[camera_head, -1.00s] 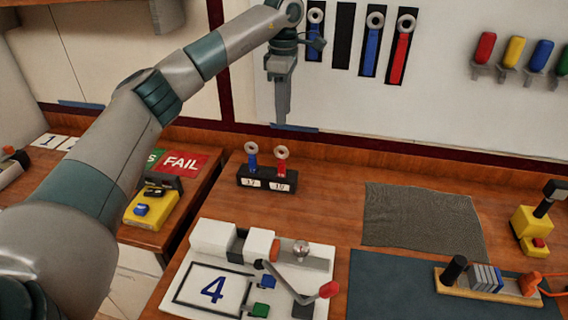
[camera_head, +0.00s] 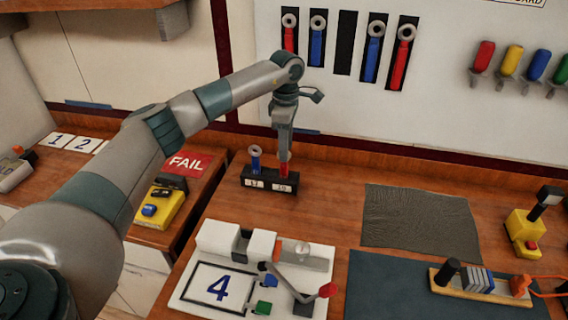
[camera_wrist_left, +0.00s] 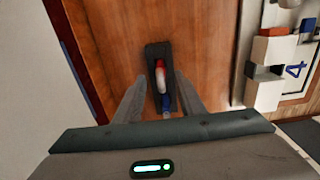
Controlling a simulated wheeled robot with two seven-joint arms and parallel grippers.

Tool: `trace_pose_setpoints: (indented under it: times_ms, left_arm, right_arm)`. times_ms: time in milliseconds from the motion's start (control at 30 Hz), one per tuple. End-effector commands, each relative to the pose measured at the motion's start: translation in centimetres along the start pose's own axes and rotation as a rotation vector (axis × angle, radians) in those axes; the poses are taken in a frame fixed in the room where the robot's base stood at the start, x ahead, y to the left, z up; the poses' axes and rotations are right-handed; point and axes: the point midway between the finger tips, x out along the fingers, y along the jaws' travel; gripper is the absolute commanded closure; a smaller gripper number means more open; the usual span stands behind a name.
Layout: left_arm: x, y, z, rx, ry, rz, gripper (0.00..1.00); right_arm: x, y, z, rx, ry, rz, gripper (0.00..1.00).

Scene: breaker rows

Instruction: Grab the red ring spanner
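A red ring spanner (camera_head: 283,170) stands upright in a small black holder (camera_head: 268,183) on the bench, beside a blue ring spanner (camera_head: 255,162). The holder has white number labels. My left gripper (camera_head: 285,153) points down just over the red spanner and covers its ring in the head view. In the left wrist view the fingers (camera_wrist_left: 160,98) are apart. The red spanner (camera_wrist_left: 160,76) shows beyond them, and the blue one (camera_wrist_left: 166,102) lies between them in the picture. I cannot tell whether a finger touches either spanner. My right gripper is in no view.
Red spanners (camera_head: 402,62) and blue ones (camera_head: 317,45) hang on the wall board (camera_head: 445,110) behind. A white fixture marked 4 (camera_head: 215,287) stands in front of the holder. A grey mat (camera_head: 420,220) lies to the right. Bare wood surrounds the holder.

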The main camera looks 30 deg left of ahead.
Motion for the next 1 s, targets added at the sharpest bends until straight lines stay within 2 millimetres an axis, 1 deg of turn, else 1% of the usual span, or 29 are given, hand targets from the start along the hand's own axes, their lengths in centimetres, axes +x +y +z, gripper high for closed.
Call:
trace_pose_setpoints:
  times_ms: [33, 200, 500, 667, 867, 1000]
  left_arm:
    - [0.4, 0.0, 0.0, 0.0, 0.0, -0.002, 0.64]
    - [1.2, 0.0, 0.0, 0.001, 0.0, 0.001, 0.64]
    - [1.3, 0.0, 0.0, 0.0, 0.0, 0.001, 0.64]
    - [1.8, 0.0, -0.1, 0.0, 0.0, -0.001, 0.64]
    - [3.4, -0.1, -0.5, -0.001, 0.001, -0.003, 0.64]
    - [5.2, -0.1, -0.6, -0.001, 0.0, -0.003, 0.64]
  right_arm:
    - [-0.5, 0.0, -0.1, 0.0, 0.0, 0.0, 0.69]
    - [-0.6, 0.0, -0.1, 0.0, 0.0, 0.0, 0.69]
    - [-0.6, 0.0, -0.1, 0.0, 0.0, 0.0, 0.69]
    - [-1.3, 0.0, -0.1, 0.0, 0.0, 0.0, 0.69]
    - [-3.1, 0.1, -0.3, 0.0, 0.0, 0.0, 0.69]
    - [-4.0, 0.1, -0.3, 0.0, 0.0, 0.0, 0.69]
